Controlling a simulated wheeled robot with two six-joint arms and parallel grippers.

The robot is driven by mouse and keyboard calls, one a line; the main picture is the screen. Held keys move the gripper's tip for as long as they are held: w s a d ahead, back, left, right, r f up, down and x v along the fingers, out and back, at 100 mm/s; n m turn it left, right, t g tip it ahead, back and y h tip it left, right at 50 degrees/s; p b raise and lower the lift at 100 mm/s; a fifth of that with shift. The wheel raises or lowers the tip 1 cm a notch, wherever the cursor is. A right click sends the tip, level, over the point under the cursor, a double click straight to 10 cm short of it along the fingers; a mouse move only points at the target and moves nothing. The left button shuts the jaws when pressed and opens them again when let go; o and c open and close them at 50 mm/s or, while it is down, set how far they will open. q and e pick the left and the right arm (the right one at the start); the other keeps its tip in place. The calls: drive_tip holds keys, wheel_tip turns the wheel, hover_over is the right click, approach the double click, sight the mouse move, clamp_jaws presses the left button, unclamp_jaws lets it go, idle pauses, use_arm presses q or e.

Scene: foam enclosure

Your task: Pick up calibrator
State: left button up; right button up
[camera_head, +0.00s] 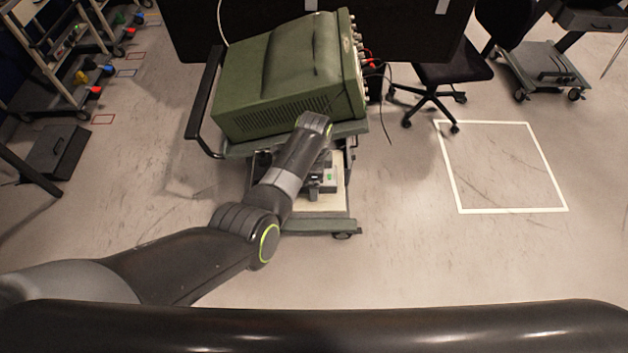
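A large green instrument case (285,80) sits tilted in view on top of a wheeled cart. It has a vented side, and knobs and red leads on its right end. No label shows, so I cannot tell if it is the calibrator. My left arm reaches in from the left, and its wrist is in front of the cart's top edge. Small grey and dark parts below the wrist, over the lower shelf, seem to include my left gripper (320,186). Its fingers are too small and covered to read. My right gripper is out of view.
The cart's lower shelf (318,204) is pale, and a black handle (203,98) stands at its left. An office chair (445,75) is at the right. A white floor square (505,168) is empty. A rack (65,60) and a dark box (57,150) stand at left.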

use_arm(q)
drive_tip(key=shift+c, duration=0.2)
drive_tip(key=c, duration=1.2)
drive_tip(key=shift+r, duration=0.15)
drive_tip(key=shift+c, duration=0.2)
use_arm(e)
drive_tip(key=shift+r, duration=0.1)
use_arm(q)
wheel_tip(320, 180, up, 10)
drive_tip(key=p, duration=1.1)
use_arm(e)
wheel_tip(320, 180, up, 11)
use_arm(q)
drive_tip(key=shift+f, duration=0.2)
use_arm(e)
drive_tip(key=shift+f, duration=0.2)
use_arm(q)
drive_tip(key=shift+f+b, duration=4.15)
drive_tip(key=shift+f, duration=0.75)
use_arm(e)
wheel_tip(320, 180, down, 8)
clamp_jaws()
